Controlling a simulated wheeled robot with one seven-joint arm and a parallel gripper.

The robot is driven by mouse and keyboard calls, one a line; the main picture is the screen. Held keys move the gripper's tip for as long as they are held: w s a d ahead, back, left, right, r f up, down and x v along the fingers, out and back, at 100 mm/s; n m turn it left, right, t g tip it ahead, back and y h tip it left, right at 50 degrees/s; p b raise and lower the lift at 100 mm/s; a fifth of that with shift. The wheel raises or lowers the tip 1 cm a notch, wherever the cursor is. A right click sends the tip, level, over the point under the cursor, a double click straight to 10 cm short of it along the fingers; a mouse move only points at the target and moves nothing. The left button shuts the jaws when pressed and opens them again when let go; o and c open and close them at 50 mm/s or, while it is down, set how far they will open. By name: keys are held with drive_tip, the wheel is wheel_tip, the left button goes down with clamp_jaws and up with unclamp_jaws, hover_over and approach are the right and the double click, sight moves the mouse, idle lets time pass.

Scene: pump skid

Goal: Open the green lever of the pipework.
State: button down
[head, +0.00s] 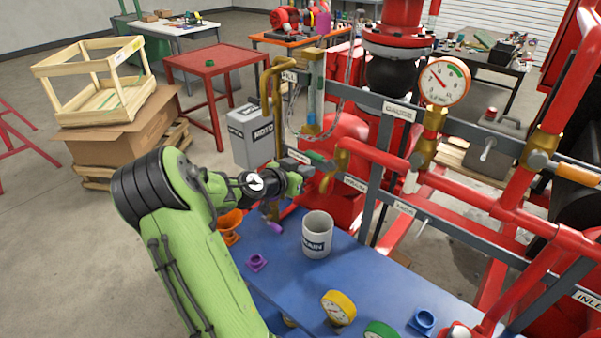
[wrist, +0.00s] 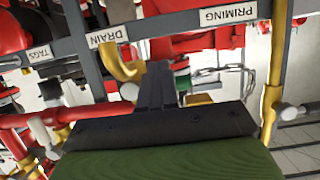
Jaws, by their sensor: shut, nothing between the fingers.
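The green lever (head: 316,157) shows as a short green handle on the pipework, beside a brass fitting (head: 341,160) and behind the grey rail. In the wrist view a green piece that looks like the lever (wrist: 182,82) lies just right of my fingers, partly hidden by them. My gripper (head: 307,171) is at the lever, close beside or just below it in the head view. In the wrist view its dark fingers (wrist: 157,78) are together and empty. I cannot tell whether they touch the lever.
A grey rail (head: 372,187) with labels crosses in front; PRIMING (wrist: 228,14) and DRAIN (wrist: 106,37) read upside down in the wrist view. A brass pipe (head: 277,110) stands left of the lever.

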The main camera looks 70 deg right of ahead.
sight(314, 153)
drive_tip(key=d+p, duration=0.1)
drive_tip(key=p, duration=0.1)
drive_tip(key=d+r+p, duration=0.1)
drive_tip(key=d+p, duration=0.1)
drive_tip(key=s+d+p, duration=0.1)
drive_tip(key=p, duration=0.1)
drive_tip(key=shift+d+r, duration=0.3)
drive_tip(key=shift+d, duration=0.1)
drive_tip(key=r+p, duration=0.1)
drive_tip(key=p, duration=0.1)
drive_tip(key=shift+r+p, duration=0.3)
drive_tip(key=shift+p, duration=0.05)
drive_tip(key=shift+s+a+r, duration=0.15)
drive_tip(key=shift+s+r, duration=0.1)
drive_tip(key=shift+r, duration=0.3)
drive_tip(key=shift+s+a+r, duration=0.1)
drive_tip(key=shift+s+r, duration=0.1)
drive_tip(key=shift+r, duration=0.35)
drive_tip(key=shift+s+a+r+b, duration=0.25)
drive_tip(key=shift+s+r+b, duration=0.15)
drive_tip(key=shift+s+r, duration=0.25)
drive_tip(key=shift+s+a+r, duration=0.2)
drive_tip(key=shift+s+r, duration=0.05)
drive_tip(key=shift+s, duration=0.2)
drive_tip(key=shift+w+d+b, duration=0.25)
drive_tip(key=shift+w+b, duration=0.3)
drive_tip(key=shift+w, duration=0.2)
drive_tip(key=b+v, duration=0.1)
drive_tip(key=v, duration=0.8)
